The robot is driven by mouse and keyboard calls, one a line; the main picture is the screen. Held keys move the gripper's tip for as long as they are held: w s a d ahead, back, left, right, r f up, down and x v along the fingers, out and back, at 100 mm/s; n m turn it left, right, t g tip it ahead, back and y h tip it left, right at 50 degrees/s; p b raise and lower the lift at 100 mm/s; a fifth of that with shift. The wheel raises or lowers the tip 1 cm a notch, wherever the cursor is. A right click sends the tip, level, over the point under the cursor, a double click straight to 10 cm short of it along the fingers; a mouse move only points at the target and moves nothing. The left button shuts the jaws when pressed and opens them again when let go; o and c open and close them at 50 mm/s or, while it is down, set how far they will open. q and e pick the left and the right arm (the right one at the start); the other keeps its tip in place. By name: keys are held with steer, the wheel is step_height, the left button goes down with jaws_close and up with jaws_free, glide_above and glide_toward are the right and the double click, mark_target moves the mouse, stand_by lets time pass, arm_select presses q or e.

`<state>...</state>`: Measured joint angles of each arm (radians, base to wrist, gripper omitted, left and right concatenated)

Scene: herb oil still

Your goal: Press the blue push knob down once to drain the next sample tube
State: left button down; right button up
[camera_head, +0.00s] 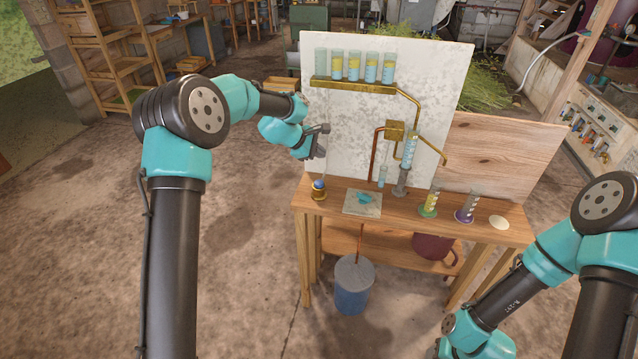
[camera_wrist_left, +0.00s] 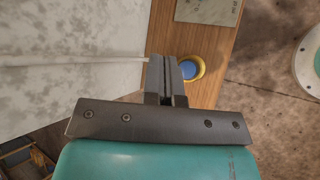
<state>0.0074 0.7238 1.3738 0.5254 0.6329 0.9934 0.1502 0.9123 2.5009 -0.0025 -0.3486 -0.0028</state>
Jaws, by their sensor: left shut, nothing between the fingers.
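The blue push knob (camera_head: 319,184) sits in a brass ring at the left end of the wooden bench (camera_head: 473,228). It also shows in the left wrist view (camera_wrist_left: 187,69), partly hidden behind my fingers. My left gripper (camera_head: 322,143) is shut and empty, above the knob and apart from it. In the left wrist view its closed fingertips (camera_wrist_left: 162,62) appear just left of the knob. Several sample tubes (camera_head: 353,66) with blue and yellow liquid stand in a row on a brass rail (camera_head: 350,86) at the top of the panel. My right gripper is out of the picture.
A pale panel (camera_head: 440,75) stands behind the knob. A brass pipe leads to a measuring cylinder (camera_head: 408,152). A small plate (camera_head: 350,208) lies right of the knob; green (camera_head: 429,203) and purple (camera_head: 467,207) stands are farther right. A bucket (camera_head: 353,290) is on the floor.

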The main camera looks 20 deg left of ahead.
mark_target(319, 183)
arm_select(q)
steer(key=shift+f, duration=0.1)
steer(key=shift+f, duration=4.35)
steer(key=shift+f, duration=0.4)
steer(key=shift+f, duration=0.45)
steer(key=shift+r, duration=0.9)
steer(key=shift+r, duration=2.5)
